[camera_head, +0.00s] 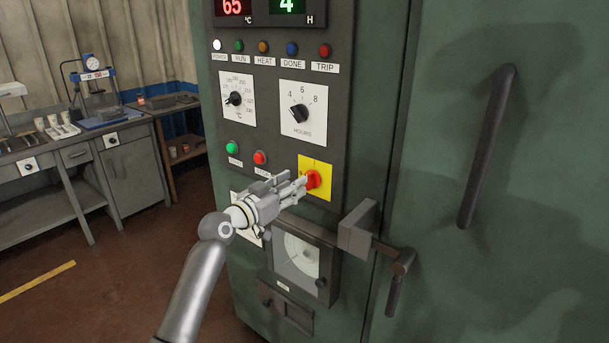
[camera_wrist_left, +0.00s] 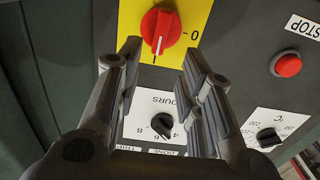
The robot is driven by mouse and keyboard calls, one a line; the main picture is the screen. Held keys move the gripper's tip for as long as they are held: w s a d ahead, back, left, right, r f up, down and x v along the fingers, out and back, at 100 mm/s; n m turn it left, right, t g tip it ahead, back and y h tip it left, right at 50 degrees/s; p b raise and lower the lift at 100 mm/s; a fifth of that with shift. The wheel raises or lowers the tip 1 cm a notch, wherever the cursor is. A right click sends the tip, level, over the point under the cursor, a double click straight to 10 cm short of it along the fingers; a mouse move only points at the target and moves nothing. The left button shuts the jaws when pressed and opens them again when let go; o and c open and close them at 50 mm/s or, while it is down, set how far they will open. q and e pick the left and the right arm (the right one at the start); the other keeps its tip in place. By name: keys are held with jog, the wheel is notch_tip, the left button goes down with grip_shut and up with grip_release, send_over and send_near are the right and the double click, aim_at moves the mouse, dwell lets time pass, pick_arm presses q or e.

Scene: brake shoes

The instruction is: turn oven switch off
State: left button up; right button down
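The red rotary switch (camera_head: 313,179) sits on a yellow plate (camera_head: 325,164) on the oven's dark control panel. In the left wrist view, the red switch (camera_wrist_left: 161,27) is at the top, with its white line on the "I" mark and a "0" at its side. My left gripper (camera_head: 302,186) is just in front of and left of the switch in the head view. In the left wrist view my left gripper's fingers (camera_wrist_left: 162,50) are spread apart and empty, with the switch beyond their tips. I cannot tell whether a finger touches it. My right gripper is not in view.
Above are a temperature dial (camera_head: 235,99), an hours dial (camera_head: 301,113), a green button (camera_head: 232,147) and a red button (camera_head: 260,157). Below right, a latch handle (camera_head: 397,280) juts out. A chart recorder (camera_head: 300,257) is below. The green door has a long handle (camera_head: 487,147).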

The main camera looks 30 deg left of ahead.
aim_at(307, 176)
pick_arm(q)
jog(key=w, duration=0.3)
jog(key=shift+w+d+r+p, duration=0.15)
jog(key=shift+w+d+p, duration=0.15)
jog(key=shift+p, duration=0.1)
jog(key=shift+w, duration=0.85)
grip_shut()
